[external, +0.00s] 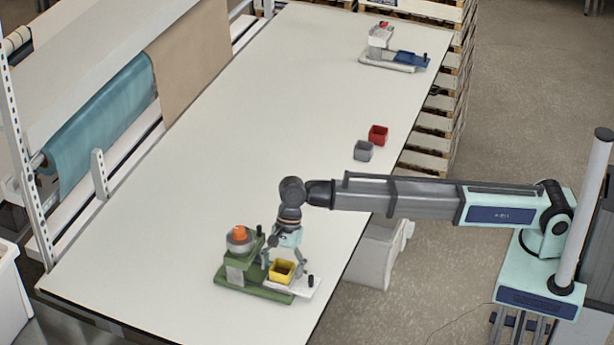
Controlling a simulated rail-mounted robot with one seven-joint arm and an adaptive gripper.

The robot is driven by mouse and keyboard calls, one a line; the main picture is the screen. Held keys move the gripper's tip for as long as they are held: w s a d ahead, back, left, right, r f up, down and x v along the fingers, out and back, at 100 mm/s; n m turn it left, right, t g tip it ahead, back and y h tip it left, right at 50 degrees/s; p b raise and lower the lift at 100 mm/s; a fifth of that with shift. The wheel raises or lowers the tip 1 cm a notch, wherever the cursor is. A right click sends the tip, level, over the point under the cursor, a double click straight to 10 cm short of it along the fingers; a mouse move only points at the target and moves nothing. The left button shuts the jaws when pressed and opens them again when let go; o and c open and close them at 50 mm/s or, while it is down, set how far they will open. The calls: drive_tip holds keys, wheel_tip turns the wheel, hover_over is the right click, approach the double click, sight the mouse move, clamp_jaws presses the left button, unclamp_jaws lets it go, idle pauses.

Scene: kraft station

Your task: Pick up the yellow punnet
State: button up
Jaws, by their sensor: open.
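The yellow punnet (282,270) is a small open-topped square box. It sits on the white plate of a green device (245,275) near the front of the table. My gripper (284,258) points down just above and behind the punnet, with its fingers open. The fingertips are small here and partly overlap the punnet, so I cannot tell whether they touch it. No object shows held in the fingers.
The green device carries an orange item (239,233) on its round top, left of my gripper. A red punnet (378,135) and a grey punnet (363,151) stand near the table's right edge. A second device (390,58) stands at the back. The middle of the white table (240,130) is clear.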

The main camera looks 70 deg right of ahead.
drive_tip(key=c, duration=1.2)
drive_tip(key=shift+r, duration=0.2)
